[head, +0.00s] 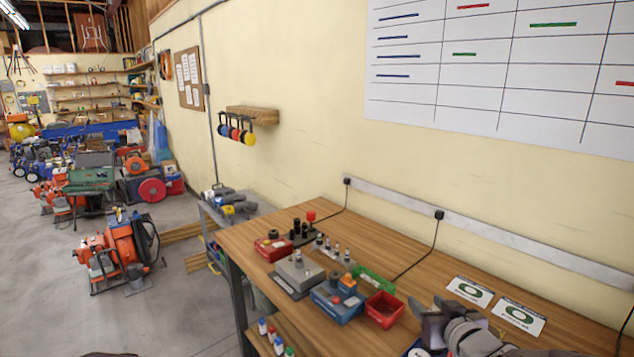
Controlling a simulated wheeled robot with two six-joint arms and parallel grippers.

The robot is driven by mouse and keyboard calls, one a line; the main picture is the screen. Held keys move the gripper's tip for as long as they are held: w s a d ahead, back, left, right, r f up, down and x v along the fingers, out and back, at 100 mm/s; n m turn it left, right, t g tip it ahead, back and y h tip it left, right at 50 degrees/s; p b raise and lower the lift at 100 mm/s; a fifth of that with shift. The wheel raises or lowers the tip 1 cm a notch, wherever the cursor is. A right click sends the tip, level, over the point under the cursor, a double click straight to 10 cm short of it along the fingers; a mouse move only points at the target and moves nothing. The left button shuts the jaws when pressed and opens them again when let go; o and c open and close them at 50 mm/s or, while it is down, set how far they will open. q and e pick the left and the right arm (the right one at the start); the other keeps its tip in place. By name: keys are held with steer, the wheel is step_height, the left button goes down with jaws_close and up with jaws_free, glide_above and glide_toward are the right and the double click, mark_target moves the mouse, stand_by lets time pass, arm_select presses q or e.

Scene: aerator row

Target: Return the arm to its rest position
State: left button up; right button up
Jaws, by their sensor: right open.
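My right gripper (428,310) is at the bottom right, low over the front part of the wooden bench (460,290). Its grey jaws are open and I see nothing between them. Part of my grey right arm runs off the bottom edge behind it. It is to the right of a red bin (384,309) and apart from it. My left gripper is not in view.
A green tray (376,280), a blue box (338,303), a grey block (299,270) with metal pieces and a red box (273,247) stand left of the gripper. Two printed cards (470,291) lie to its right. The bench's back right is mostly clear.

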steer(key=s+a+f+g+p, duration=0.1)
steer(key=s+a+f+g, duration=0.1)
steer(key=s+f+g, duration=0.1)
steer(key=s+a+f+g+p, duration=0.1)
steer(key=s+a+f+g, duration=0.1)
steer(key=s+f, duration=0.3)
steer(key=s+a+f+m+g+h+p, duration=0.1)
steer(key=s+a+f+g, duration=0.1)
steer(key=s+f+g, duration=0.1)
steer(key=shift+s+f+g, duration=0.4)
steer(key=shift+s+f, duration=0.1)
steer(key=shift+f, duration=0.1)
steer(key=s+f+g, duration=0.2)
steer(key=s+g, duration=0.1)
steer(key=s, duration=0.5)
steer(key=shift+a+f+g, duration=0.3)
steer(key=shift+g, duration=0.1)
